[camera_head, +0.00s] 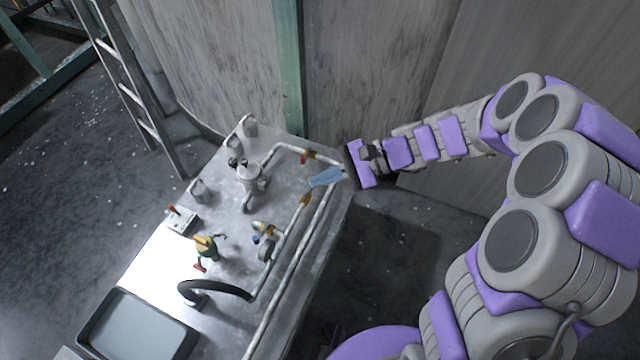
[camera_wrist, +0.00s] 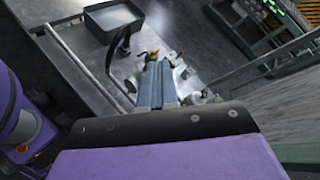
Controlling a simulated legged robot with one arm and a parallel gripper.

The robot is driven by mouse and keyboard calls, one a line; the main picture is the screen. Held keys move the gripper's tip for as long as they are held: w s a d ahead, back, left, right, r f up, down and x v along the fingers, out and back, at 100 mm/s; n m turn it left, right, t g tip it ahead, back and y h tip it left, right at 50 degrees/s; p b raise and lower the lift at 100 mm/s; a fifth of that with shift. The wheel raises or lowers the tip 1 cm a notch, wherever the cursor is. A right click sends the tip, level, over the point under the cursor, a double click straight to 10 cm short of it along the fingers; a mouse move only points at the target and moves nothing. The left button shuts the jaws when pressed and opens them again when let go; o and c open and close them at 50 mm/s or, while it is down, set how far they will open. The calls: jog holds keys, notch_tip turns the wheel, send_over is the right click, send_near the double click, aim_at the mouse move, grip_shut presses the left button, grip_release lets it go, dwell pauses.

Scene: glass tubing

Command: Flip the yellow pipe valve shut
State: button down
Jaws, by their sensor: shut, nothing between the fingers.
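Several yellow parts show on the pipework, and I cannot tell which one is the task's valve. A yellow pipe fitting (camera_head: 306,198) sits on the pipe just below my fingertips. Another yellow fitting with a red handle (camera_head: 303,159) is on the pipe just above them. A yellow-topped valve (camera_head: 205,243) with a red lever stands farther left on the table. My gripper (camera_head: 312,181) has blue fingers, shut and empty, above the pipes near the table's right edge. In the wrist view the shut fingers (camera_wrist: 156,84) point down the table and hide part of the pipework.
The metal table (camera_head: 150,262) carries a grey pipe pot (camera_head: 249,176), a black curved hose (camera_head: 215,289), a blue-and-yellow gauge fitting (camera_head: 264,241) and a switch box (camera_head: 181,220). A dark tray (camera_head: 140,328) is at the near left. A ladder (camera_head: 125,85) stands behind.

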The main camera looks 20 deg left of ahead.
jog(key=w+a+f+m+t+y, duration=0.2)
jog(key=w+f+m+t+y, duration=0.2)
jog(key=w+f+m, duration=0.75)
jog(key=w+d+f+m+t+h, duration=0.1)
jog(key=w+d+f+m+t, duration=0.2)
jog(key=f, duration=0.9)
jog(key=w+d+f+m+t+h, duration=0.1)
jog(key=w+d+f+t, duration=0.3)
jog(key=f, duration=0.9)
jog(key=w+a+f+b, duration=0.1)
jog(key=a, duration=0.5)
jog(key=w+a+f+g+b, duration=0.1)
jog(key=w+a+b, duration=0.1)
jog(key=a, duration=0.5)
jog(key=shift+w+f, duration=0.25)
jog(key=shift+w, duration=0.05)
